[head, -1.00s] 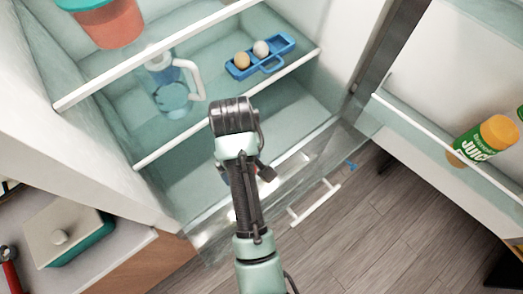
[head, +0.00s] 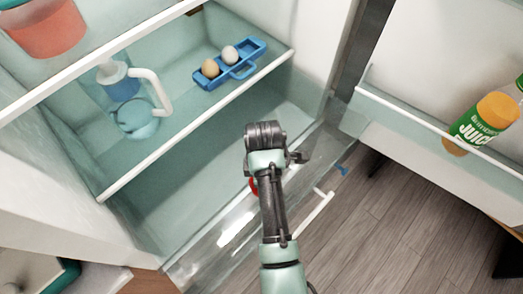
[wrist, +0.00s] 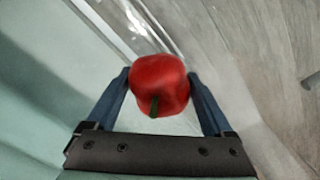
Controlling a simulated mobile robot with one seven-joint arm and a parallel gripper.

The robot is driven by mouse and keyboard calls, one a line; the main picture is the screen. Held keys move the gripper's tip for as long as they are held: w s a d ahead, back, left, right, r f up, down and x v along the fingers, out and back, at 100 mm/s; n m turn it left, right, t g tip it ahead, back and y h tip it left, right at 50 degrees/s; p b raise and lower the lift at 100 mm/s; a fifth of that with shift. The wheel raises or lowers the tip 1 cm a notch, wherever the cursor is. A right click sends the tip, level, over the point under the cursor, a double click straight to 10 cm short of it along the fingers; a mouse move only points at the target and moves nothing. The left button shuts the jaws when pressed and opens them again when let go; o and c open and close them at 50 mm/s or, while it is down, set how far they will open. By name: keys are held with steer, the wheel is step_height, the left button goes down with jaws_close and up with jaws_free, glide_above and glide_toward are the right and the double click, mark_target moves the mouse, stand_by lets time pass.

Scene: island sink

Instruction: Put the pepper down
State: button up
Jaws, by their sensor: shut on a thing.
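The red pepper (wrist: 160,84), with a dark green stem end, is held between the two blue fingers of my gripper (wrist: 159,74) in the wrist view. In the head view only a small red sliver of the pepper (head: 253,186) shows beside my wrist; my arm hides the fingers and the rest. My gripper is above the open clear drawer (head: 225,240) at the bottom of the fridge. In the wrist view a clear drawer edge (wrist: 108,32) lies beyond the pepper. I cannot tell whether the pepper touches the drawer.
A fridge shelf (head: 196,118) above the drawer holds a jug (head: 137,118) and a blue egg tray (head: 243,71) with two eggs. The open door at right holds a juice bottle (head: 482,124). A white handle (head: 318,218) runs along the drawer's front. Wood floor (head: 385,225) lies beyond.

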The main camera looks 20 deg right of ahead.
steer(key=shift+f, duration=1.9)
steer(key=shift+f, duration=0.2)
steer(key=o, duration=1.2)
steer(key=shift+o, duration=0.2)
steer(key=shift+r, duration=0.1)
step_height(320, 180, up, 12)
steer(key=shift+r, duration=0.1)
